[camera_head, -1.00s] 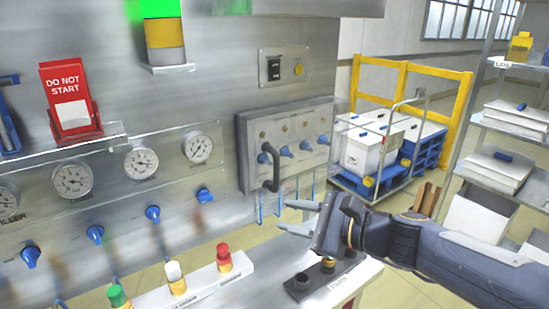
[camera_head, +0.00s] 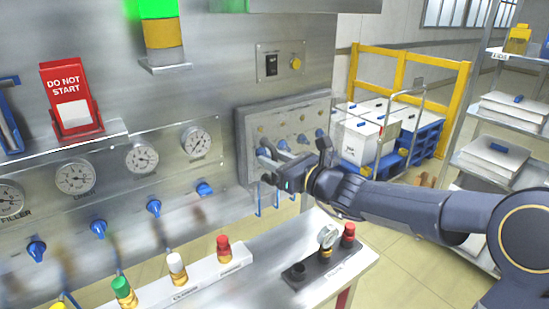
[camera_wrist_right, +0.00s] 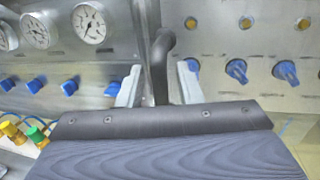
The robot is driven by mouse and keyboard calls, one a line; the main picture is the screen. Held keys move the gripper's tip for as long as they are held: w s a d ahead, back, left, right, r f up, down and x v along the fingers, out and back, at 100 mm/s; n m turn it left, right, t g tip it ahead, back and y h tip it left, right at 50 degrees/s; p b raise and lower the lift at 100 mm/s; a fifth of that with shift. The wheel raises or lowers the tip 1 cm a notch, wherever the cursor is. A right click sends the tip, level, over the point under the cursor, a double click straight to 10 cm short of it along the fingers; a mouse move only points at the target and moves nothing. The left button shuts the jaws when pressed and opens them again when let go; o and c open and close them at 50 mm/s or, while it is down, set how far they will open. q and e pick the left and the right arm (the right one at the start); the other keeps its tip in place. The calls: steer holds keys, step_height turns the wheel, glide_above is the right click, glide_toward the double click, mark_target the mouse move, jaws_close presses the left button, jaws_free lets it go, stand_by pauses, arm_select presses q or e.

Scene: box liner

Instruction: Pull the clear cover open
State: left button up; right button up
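The clear cover (camera_head: 285,113) is a see-through panel over a grey box on the steel wall, with blue knobs and small brass fittings showing through it. It looks closed. A dark bent handle stands at its left side; in the wrist view the handle (camera_wrist_right: 159,65) rises upright between my fingers. My right gripper (camera_head: 268,167) reaches in from the right, at the handle. In the wrist view its two pale fingers (camera_wrist_right: 159,85) stand on either side of the handle, with narrow gaps. The gripper partly hides the handle in the head view. My left gripper is not in view.
Gauges (camera_head: 142,157) and blue valves (camera_head: 153,208) line the wall to the left. Below is a bench (camera_head: 300,240) with coloured caps and a small black holder (camera_head: 325,262). A shelf rack (camera_head: 500,60) stands at the right.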

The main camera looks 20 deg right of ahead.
jaws_close()
steer(key=shift+s, duration=0.1)
stand_by(0.3)
